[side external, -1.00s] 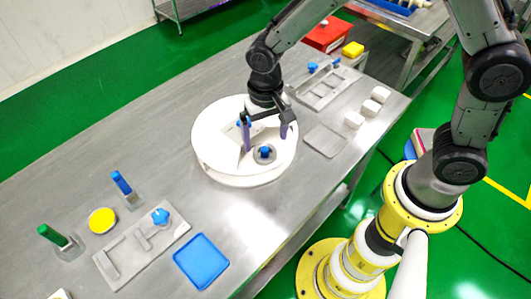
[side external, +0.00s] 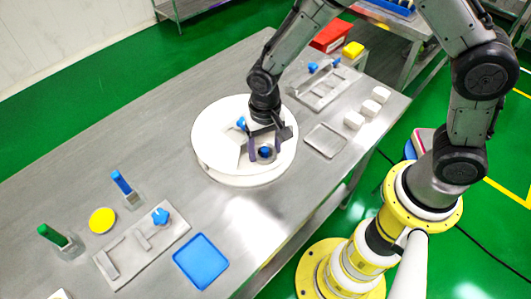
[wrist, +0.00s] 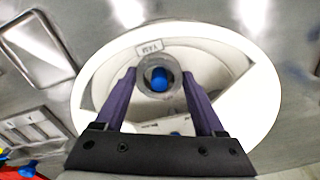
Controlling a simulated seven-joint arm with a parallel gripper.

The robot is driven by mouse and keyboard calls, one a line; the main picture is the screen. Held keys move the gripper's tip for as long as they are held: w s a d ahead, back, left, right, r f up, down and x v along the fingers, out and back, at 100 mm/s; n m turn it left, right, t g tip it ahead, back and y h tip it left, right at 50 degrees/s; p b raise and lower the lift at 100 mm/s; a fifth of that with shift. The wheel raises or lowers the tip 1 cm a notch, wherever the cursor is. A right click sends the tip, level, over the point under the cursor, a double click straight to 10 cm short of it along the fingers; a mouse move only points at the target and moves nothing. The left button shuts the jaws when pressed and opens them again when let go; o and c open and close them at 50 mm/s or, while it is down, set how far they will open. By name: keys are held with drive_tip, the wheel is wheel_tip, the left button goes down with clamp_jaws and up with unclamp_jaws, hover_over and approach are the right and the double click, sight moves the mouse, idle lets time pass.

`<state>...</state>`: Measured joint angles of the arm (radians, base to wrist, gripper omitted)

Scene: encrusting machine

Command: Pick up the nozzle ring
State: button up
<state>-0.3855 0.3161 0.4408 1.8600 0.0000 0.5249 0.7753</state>
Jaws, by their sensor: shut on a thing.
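The nozzle ring (wrist: 147,80) is a grey ring with a blue round piece (wrist: 160,82) showing in its middle. It is at the round white machine bowl (side external: 215,168), near the front part of its inside. My gripper (wrist: 159,76) points down into the bowl, with one purple finger on each side of the ring, shut on it. In the side view my gripper (side external: 266,151) partly hides the ring (side external: 266,159). I cannot tell whether the ring is clear of the surface under it.
A blue knob (side external: 241,122) stands at the bowl's back left. A flat grey tray (side external: 325,141) and several white blocks (side external: 354,120) lie to the right. A metal plate (side external: 145,246) and blue tray (side external: 201,262) lie at the front left.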

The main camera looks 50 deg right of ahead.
sight(265, 149)
drive_tip(key=c, duration=0.5)
drive_tip(key=shift+r, duration=0.15)
wheel_tip(265, 149, up, 10)
drive_tip(key=shift+f, duration=0.1)
